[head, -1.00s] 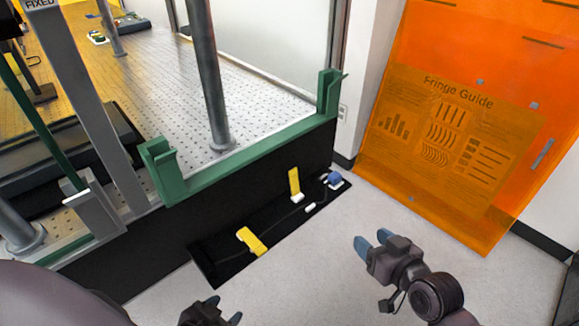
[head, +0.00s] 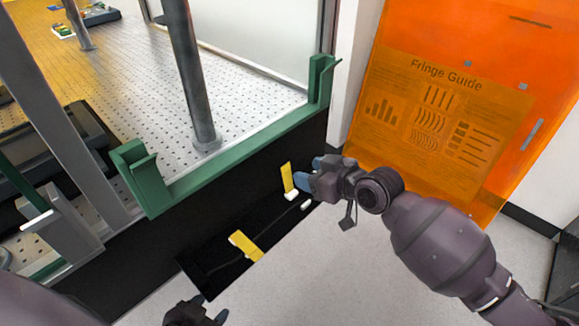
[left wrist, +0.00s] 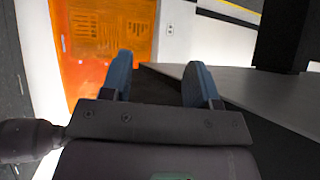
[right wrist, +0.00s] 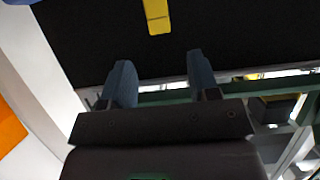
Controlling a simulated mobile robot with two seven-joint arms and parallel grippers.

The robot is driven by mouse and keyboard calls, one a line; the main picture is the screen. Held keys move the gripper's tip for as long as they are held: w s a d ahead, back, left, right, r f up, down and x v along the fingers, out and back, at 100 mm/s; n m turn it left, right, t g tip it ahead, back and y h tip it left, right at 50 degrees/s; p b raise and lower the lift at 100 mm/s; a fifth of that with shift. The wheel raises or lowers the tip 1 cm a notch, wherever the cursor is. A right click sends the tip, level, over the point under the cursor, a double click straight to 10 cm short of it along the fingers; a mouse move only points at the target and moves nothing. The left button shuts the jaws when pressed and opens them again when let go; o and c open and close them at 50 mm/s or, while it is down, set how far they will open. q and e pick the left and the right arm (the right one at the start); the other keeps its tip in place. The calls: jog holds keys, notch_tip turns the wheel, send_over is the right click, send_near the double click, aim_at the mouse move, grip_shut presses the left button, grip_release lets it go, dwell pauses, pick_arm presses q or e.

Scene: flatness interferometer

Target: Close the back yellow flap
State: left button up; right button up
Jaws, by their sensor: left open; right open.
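The back yellow flap (head: 287,177) stands raised on a white base at the far part of the black tray (head: 198,273). A second yellow flap (head: 246,246) lies nearer and looks tilted low. My right gripper (head: 308,171) is open and empty, just right of the back flap; touching or apart is not clear. In the right wrist view, a yellow flap (right wrist: 157,15) shows beyond the open fingers (right wrist: 160,75). My left gripper (head: 209,308) is open and empty near the tray's near end; it also shows open in the left wrist view (left wrist: 157,75).
A green rail (head: 225,160) edges the perforated table above the tray. A small white piece (head: 305,205) lies on the tray. An orange panel (head: 440,90) stands at right. The light floor (head: 330,275) in front of the tray is clear.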

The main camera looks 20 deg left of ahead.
aim_at(286, 167)
jog(key=b+x, duration=0.1)
jog(key=x, duration=0.5)
jog(key=shift+d+f, duration=0.1)
jog(key=shift+f, duration=0.1)
jog(key=shift+x, duration=0.75)
jog(key=shift+r, duration=0.15)
jog(key=shift+c, duration=0.4)
grip_shut()
